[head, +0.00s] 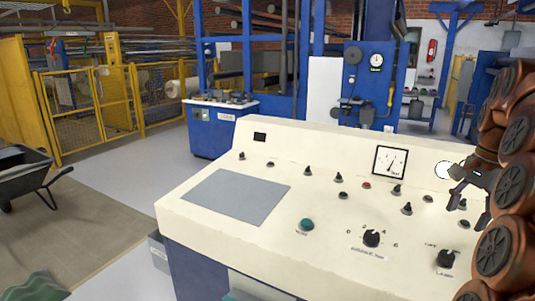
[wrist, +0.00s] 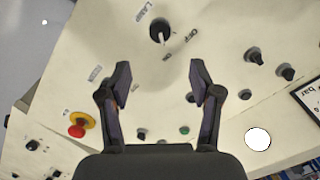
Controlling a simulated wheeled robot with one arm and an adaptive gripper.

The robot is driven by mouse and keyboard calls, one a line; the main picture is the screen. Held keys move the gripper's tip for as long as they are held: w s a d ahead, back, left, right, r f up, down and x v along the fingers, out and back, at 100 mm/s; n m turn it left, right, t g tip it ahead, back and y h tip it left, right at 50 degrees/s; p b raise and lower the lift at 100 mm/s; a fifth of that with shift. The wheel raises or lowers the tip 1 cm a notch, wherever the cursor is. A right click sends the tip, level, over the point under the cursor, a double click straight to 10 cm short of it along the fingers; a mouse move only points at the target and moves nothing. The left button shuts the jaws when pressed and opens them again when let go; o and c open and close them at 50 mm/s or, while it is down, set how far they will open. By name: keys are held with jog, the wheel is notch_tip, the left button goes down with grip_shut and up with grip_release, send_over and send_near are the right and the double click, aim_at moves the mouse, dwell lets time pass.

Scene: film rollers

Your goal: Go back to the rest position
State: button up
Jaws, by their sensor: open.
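My gripper (head: 469,207) is open and empty at the right of the head view, over the right part of a cream control panel (head: 330,270). In the wrist view its two fingers (wrist: 160,82) are spread apart with only the panel surface between them. A black rotary knob (wrist: 160,32) with OFF and LAMP lettering lies beyond the fingertips, apart from them. The same knob (head: 446,260) shows in the head view below the gripper. My brown arm fills the right edge of the head view and hides part of the panel.
The panel carries a dial gauge (head: 390,161), a green button (head: 306,224), a large knob (head: 371,238) and several small switches. A red button on a yellow base (wrist: 80,124) shows in the wrist view. A wheelbarrow (head: 30,172) and yellow fence (head: 90,105) stand left.

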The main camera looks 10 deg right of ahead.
jog(key=s+a+f+n+g, duration=0.1)
jog(key=s+a+f+n, duration=0.15)
jog(key=a, duration=0.45)
jog(key=s+a+f+n, duration=0.15)
jog(key=a+n, duration=0.25)
jog(key=a, duration=0.4)
jog(key=s+a+f+n+g, duration=0.1)
jog(key=a+f+n, duration=0.2)
jog(key=a, duration=0.4)
jog(key=s+a+f+n+g, duration=0.1)
jog(key=s+a+f+n, duration=0.2)
jog(key=s+a+f, duration=0.45)
jog(key=s+a+f+n, duration=0.3)
jog(key=s+f+n, duration=0.1)
jog(key=s, duration=0.7)
notch_tip(320, 180, up, 13)
jog(key=p, duration=1.2)
jog(key=shift+w+a+p, duration=0.2)
jog(key=shift+w+p, duration=0.05)
jog(key=shift+p, duration=0.05)
jog(key=shift+c, duration=0.4)
